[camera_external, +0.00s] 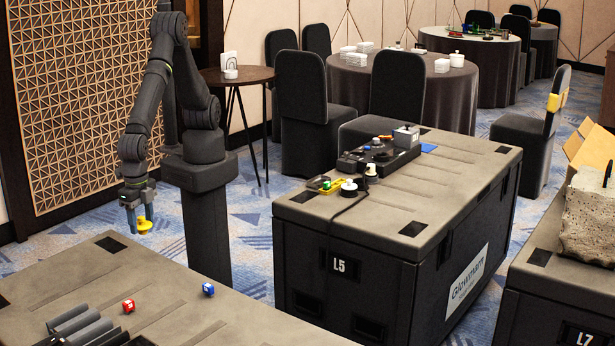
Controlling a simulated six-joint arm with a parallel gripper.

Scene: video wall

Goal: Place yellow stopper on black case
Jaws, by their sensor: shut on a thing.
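A yellow stopper (145,226) is between the fingers of my gripper (140,213), which is shut on it. It hangs in the air beyond the back edge of the near-left case (225,318), and the floor shows behind it. Black cases stand here: the one marked L5 (400,205) in the middle, the near-left one, and one marked L7 (535,285) at the right edge. Their tops look grey-brown. I cannot tell from this view which one the task names.
A red piece (129,306), a blue piece (208,289) and dark ridged blocks (80,325) sit on the near-left case.

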